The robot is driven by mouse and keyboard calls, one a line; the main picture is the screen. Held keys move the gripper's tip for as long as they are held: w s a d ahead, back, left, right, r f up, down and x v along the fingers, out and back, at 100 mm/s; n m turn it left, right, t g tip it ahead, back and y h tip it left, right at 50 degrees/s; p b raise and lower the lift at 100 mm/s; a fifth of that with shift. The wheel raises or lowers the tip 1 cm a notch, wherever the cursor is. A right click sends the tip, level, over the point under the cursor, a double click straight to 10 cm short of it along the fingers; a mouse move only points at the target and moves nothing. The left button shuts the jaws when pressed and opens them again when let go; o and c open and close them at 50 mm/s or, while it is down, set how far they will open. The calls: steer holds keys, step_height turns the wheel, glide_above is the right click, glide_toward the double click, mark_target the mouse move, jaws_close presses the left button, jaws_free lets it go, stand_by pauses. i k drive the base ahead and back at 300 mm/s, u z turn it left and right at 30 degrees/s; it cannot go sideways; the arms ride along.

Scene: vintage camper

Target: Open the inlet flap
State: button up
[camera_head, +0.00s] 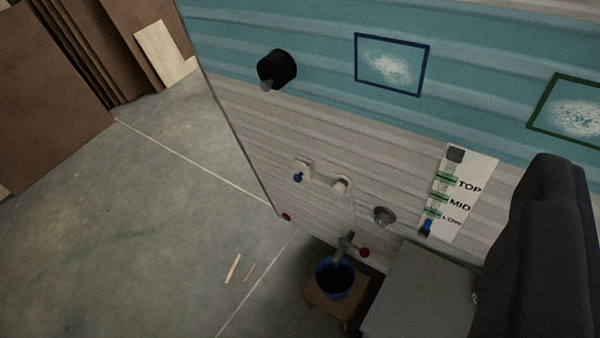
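The teal and cream camper wall fills the upper right. A black round fitting (276,68) sticks out at its upper left, with a small grey piece at its lower front. I cannot tell which of these, if either, is the inlet flap. A large dark grey shape (540,245) at the right edge seems to be part of my gripper or arm. It stands in front of the wall, apart from both fittings. No fingertips can be made out, and it hides the wall's lower right.
A white hook rail (322,178) and a TOP/MID/LOW level panel (458,195) are on the wall. A tap (344,247) stands over a blue bucket (335,278) on a wooden stool. A grey box (418,295) stands beside it. Open concrete floor (130,235) lies left.

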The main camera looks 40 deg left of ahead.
mark_target(301, 170)
steer(key=z, duration=1.35)
steer(key=k, duration=1.05)
steer(key=u, duration=1.55)
steer(key=i, duration=1)
steer(key=z, duration=0.05)
